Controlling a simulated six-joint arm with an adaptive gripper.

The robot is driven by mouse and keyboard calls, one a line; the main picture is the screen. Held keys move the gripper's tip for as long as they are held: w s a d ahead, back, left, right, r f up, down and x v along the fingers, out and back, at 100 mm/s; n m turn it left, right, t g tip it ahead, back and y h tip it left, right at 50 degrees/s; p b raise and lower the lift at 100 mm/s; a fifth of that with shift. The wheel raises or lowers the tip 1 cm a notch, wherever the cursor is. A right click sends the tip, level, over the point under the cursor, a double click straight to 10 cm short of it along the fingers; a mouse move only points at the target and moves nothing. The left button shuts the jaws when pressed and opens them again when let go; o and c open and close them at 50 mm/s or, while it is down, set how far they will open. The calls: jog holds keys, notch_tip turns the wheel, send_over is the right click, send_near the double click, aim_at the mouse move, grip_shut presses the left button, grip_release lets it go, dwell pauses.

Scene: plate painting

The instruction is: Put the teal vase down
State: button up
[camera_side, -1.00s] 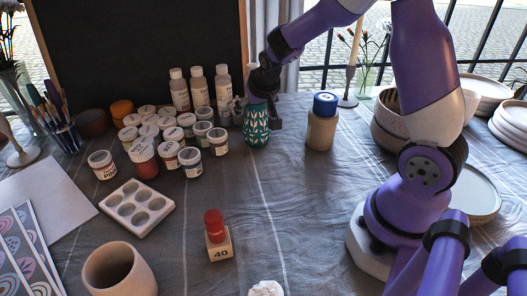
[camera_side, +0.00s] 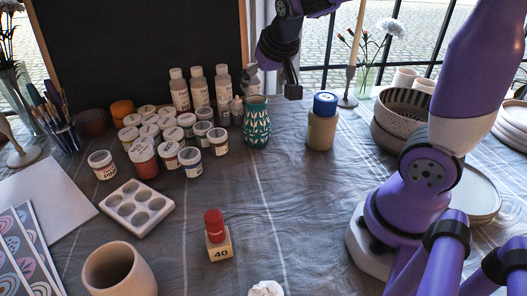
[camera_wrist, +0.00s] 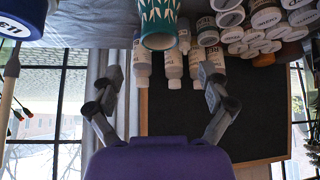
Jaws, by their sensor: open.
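The teal vase (camera_side: 256,122), with a white leaf pattern, stands upright on the grey cloth beside the paint jars. It also shows in the wrist view (camera_wrist: 159,22), at the top of the picture with its opening toward the camera. My gripper (camera_side: 293,92) is raised above and to the right of the vase, apart from it. In the wrist view my gripper's two fingers (camera_wrist: 160,78) are spread wide with nothing between them, and the vase lies beyond their tips.
Several paint jars (camera_side: 172,155) crowd left of the vase, with bottles (camera_side: 197,87) behind. A blue-capped jar (camera_side: 321,122) stands to the right. A white palette (camera_side: 137,208) and a red-topped block (camera_side: 217,237) are nearer. The cloth in front of the vase is clear.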

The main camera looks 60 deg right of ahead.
jog(key=s+a+n+y, duration=0.3)
jog(key=s+a+n, duration=0.3)
jog(key=s+a, duration=0.3)
jog(key=s, duration=0.3)
jog(key=shift+s+a+r+n+y, duration=0.2)
jog(key=shift+s+a+n+y, duration=0.1)
jog(key=shift+y, duration=0.1)
